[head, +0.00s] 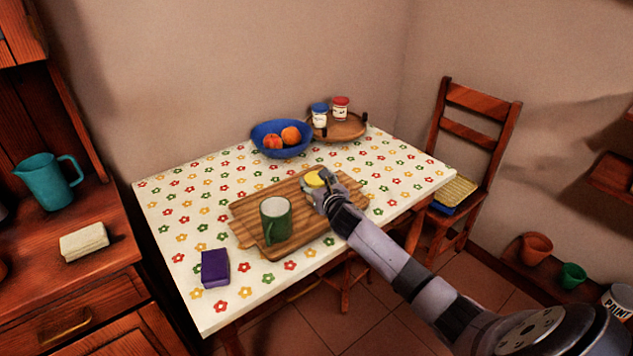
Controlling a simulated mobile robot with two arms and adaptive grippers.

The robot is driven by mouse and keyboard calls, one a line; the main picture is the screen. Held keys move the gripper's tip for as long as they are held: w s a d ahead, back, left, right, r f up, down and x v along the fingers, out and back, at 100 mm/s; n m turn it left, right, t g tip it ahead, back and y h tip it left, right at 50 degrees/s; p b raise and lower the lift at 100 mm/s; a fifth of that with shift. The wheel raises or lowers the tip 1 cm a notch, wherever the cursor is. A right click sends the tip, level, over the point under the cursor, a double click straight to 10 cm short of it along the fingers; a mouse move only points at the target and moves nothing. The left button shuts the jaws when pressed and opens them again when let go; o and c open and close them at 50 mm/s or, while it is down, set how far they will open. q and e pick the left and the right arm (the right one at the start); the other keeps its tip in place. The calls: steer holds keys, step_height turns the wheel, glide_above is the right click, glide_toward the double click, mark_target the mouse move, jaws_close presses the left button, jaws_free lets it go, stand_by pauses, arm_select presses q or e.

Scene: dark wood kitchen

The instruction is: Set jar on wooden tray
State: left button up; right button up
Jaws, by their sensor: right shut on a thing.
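The jar with a yellow lid (314,179) is over the far right part of the wooden board; only its top shows clearly. My right gripper (323,187) is shut on it, and its fingers hide most of the jar's body. I cannot tell whether the jar touches the board. The round wooden tray (345,130) with dark handles is at the back of the table. A blue-lidded jar (319,116) and a red-lidded jar (340,109) stand on it, with bare room at its front and right. My left gripper is not in view.
A striped wooden board (246,219) carries a green mug (275,220). A blue bowl of fruit (264,138) stands left of the tray. A purple box (215,268) lies near the front edge. The flowered tablecloth is clear between board and tray.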

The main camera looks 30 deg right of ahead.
steer(key=shift+f, duration=0.1)
steer(key=o, duration=1.4)
steer(key=shift+o, duration=0.2)
steer(key=p+v, duration=0.1)
steer(key=v, duration=1.1)
